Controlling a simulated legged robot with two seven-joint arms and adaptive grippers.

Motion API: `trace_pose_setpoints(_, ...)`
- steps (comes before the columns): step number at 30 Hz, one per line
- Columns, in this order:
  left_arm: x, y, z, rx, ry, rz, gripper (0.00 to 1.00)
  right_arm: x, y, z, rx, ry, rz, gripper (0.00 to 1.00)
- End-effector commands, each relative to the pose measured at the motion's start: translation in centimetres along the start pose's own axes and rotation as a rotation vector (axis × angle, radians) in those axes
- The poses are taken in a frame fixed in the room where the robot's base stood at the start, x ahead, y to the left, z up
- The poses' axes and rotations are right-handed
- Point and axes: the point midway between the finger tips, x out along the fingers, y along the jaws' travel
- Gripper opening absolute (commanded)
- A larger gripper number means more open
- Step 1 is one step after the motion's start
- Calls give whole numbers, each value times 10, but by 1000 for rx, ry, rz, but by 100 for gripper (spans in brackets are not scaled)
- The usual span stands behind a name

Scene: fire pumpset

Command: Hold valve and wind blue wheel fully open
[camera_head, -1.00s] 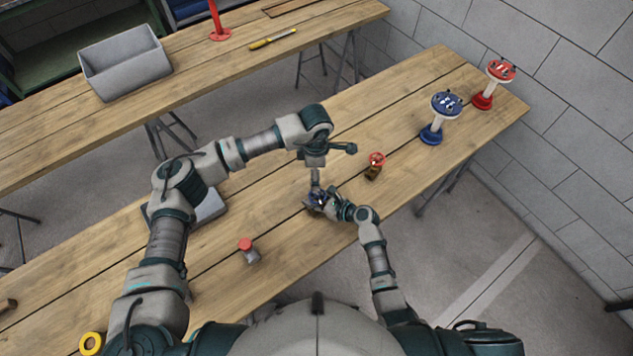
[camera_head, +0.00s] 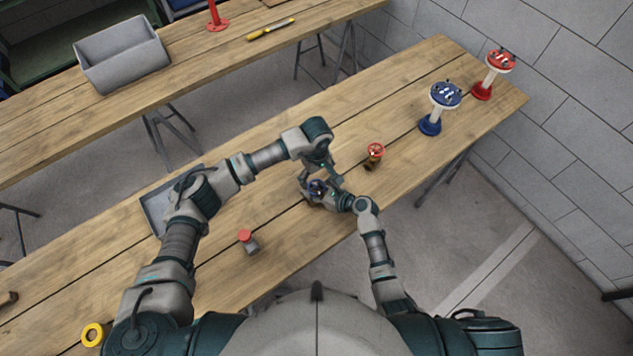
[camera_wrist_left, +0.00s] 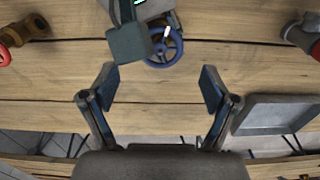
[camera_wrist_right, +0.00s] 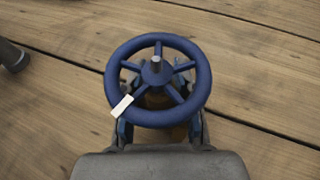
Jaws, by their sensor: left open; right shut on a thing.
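The blue wheel (camera_wrist_right: 158,81) faces up in the right wrist view, with several spokes and a white tag on its rim. Its valve body is mostly hidden below it. My right gripper (camera_wrist_right: 160,128) is shut on the valve under the wheel. The blue wheel (camera_head: 318,188) also shows small in the head view.
A red-wheeled brass valve (camera_head: 375,156) stands right of the grippers. A red-topped grey valve (camera_head: 248,241) and a grey tray (camera_head: 158,211) lie to the left. Blue (camera_head: 438,106) and red (camera_head: 494,74) wheel stands are at the far right end.

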Motion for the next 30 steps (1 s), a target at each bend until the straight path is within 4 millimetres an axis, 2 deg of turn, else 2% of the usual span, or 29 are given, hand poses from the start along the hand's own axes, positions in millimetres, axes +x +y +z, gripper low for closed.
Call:
trace_pose_setpoints(3,23,0,1,-1,-3,-1,86,0,0,1,-1,-2,-1,0)
trace_pose_setpoints(7,39,0,0,-2,-2,0,86,0,0,1,-1,-2,-1,0)
trace_pose_setpoints(12,47,0,0,-1,0,0,86,0,0,1,-1,-1,-1,0)
trace_pose_setpoints(19,48,0,0,-1,0,1,86,0,0,1,-1,-1,-1,0)
trace_pose_setpoints(26,48,0,0,-1,0,1,29,0,0,1,-1,-1,-1,0)
trace_pose_setpoints(27,48,0,0,-1,0,1,26,0,0,1,-1,-1,0,0)
trace_pose_setpoints(30,48,0,0,-3,0,1,26,0,0,1,-1,-2,0,0)
